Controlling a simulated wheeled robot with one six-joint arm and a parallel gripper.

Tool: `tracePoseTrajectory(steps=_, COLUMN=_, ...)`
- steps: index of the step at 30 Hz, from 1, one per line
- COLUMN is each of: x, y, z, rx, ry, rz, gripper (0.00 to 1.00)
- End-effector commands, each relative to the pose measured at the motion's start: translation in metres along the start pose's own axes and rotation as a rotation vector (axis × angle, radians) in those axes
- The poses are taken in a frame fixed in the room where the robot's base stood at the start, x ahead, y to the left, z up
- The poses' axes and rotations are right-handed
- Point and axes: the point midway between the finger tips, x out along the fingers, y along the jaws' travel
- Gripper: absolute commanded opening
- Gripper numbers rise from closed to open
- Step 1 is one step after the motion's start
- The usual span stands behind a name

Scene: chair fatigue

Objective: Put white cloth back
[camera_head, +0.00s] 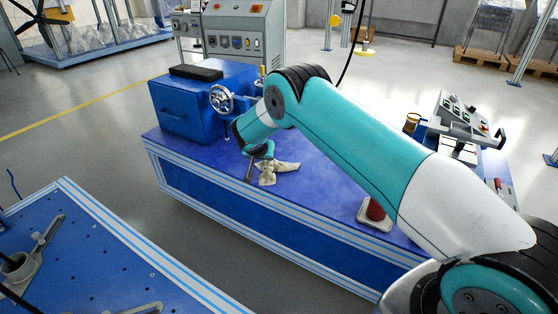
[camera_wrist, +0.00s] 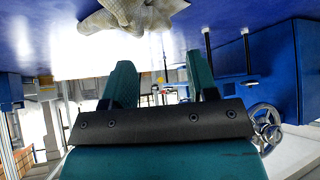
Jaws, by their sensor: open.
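The white cloth (camera_head: 277,171) lies crumpled on the blue top of the long bench (camera_head: 320,192), in front of the blue box. In the wrist view, which looks upside down, the cloth (camera_wrist: 130,14) shows at the top edge, partly cut off. My gripper (camera_head: 256,158) is low over the bench at the cloth's left side. In the wrist view my gripper (camera_wrist: 161,78) has its two teal fingers apart, with nothing between them. I cannot tell whether a finger touches the cloth.
A blue box (camera_head: 188,112) with a handwheel (camera_head: 222,98) and a black pad (camera_head: 196,72) stands close behind my gripper. A red item (camera_head: 376,209) sits on a small white tray at the bench's right. A perforated blue table (camera_head: 95,262) stands at front left, across a floor gap.

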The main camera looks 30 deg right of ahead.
Motion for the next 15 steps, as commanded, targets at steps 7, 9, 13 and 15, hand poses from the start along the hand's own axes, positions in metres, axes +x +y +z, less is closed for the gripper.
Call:
tracePoseTrajectory(steps=7, x=-0.032, y=-0.007, z=-0.012, rx=0.000, ry=-0.002, rz=0.001, gripper=0.53)
tracePoseTrajectory(steps=9, x=-0.030, y=-0.007, z=-0.011, rx=0.000, ry=-0.002, rz=0.001, gripper=0.42)
tracePoseTrajectory(steps=13, x=-0.023, y=-0.001, z=-0.012, rx=0.001, ry=-0.001, rz=0.003, gripper=0.12)
tracePoseTrajectory(steps=15, x=-0.015, y=0.006, z=-0.013, rx=0.002, ry=-0.001, rz=0.004, gripper=0.00)
